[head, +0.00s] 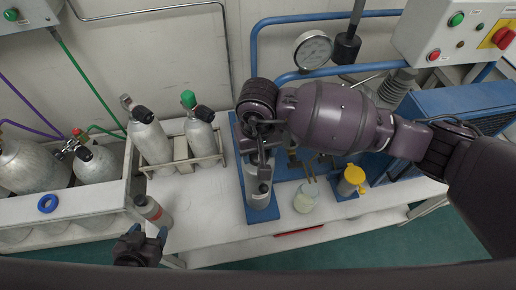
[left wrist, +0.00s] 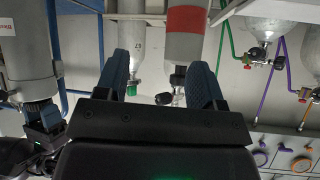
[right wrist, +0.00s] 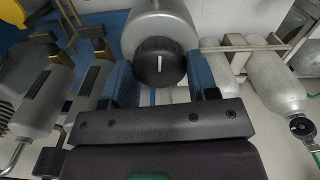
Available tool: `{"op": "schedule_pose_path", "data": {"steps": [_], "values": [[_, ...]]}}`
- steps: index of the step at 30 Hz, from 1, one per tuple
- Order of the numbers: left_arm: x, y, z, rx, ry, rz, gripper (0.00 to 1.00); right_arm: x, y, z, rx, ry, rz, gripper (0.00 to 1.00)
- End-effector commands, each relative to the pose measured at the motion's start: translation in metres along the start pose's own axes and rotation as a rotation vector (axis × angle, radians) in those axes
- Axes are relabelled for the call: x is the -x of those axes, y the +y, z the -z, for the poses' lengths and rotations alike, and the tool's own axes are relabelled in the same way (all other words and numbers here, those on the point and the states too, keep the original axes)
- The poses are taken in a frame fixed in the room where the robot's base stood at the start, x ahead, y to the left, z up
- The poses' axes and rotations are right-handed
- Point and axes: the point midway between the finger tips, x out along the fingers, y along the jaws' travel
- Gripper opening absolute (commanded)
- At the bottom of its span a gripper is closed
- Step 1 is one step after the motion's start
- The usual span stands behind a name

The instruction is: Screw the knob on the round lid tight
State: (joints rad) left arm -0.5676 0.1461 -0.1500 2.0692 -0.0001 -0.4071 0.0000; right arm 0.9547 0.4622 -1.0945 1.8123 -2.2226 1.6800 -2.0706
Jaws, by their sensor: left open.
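The black knob (right wrist: 160,62) with a white mark sits on the grey round lid (right wrist: 178,25) in the right wrist view. My right gripper (right wrist: 162,75) has its blue fingers on both sides of the knob, close against it, and looks shut on it. In the head view my right gripper (head: 262,150) is at the upper part of a grey canister (head: 256,204), and largely hides the knob. My left gripper (head: 147,234) is open and empty at the bench's front left, well away from the canister.
A glass jar (head: 306,198) and a yellow-capped container (head: 350,180) stand right of the canister. The white bench (head: 205,205) is clear left of the canister.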

Motion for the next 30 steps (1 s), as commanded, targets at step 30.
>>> {"op": "schedule_pose_path", "data": {"steps": [30], "values": [[0.002,-0.001,0.013,0.001,0.022,0.002,0.62,0.003,0.002,0.001,-0.489,0.004,-0.003,0.3]]}}
